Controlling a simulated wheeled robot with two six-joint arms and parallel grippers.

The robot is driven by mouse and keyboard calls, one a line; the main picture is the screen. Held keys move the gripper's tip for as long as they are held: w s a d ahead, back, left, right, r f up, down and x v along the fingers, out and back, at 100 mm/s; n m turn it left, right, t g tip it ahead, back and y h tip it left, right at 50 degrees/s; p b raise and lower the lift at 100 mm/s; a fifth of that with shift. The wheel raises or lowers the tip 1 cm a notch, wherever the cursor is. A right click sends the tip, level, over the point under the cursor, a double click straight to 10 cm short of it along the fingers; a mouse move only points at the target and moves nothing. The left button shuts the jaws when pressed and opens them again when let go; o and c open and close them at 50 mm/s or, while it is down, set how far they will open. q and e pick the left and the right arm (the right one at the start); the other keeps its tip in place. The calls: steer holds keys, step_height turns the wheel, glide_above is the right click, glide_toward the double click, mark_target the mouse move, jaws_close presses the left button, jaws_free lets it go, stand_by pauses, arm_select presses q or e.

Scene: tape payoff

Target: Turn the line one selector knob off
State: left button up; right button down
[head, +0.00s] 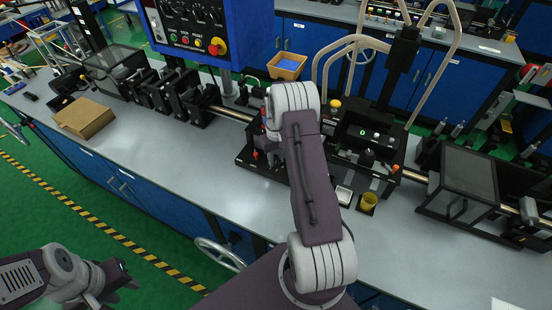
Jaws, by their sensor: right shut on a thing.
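A blue control box (238,27) stands at the back left, its dark face carrying several black knobs, small buttons and a red mushroom button (216,46). I cannot tell which knob is the line one selector. My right arm reaches over the bench to the black machine in the middle. My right gripper (266,136) is mostly hidden behind my own wrist, low at the machine's left part beside small red pieces. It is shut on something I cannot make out. My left gripper (122,281) is at the lower left, in front of the bench, open and empty, away from everything.
A cardboard box (84,118) lies on the grey bench (160,155) at the left. Black fixtures line a rail on both sides. An orange bin (288,65) is behind. The left front bench top is clear.

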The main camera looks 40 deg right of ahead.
steer(key=m, duration=0.4)
steer(key=shift+m, duration=0.3)
steer(key=m, duration=1)
steer(key=shift+m, duration=0.4)
steer(key=m, duration=0.4)
steer(key=shift+m, duration=0.3)
steer(key=c, duration=1.1)
jaws_free()
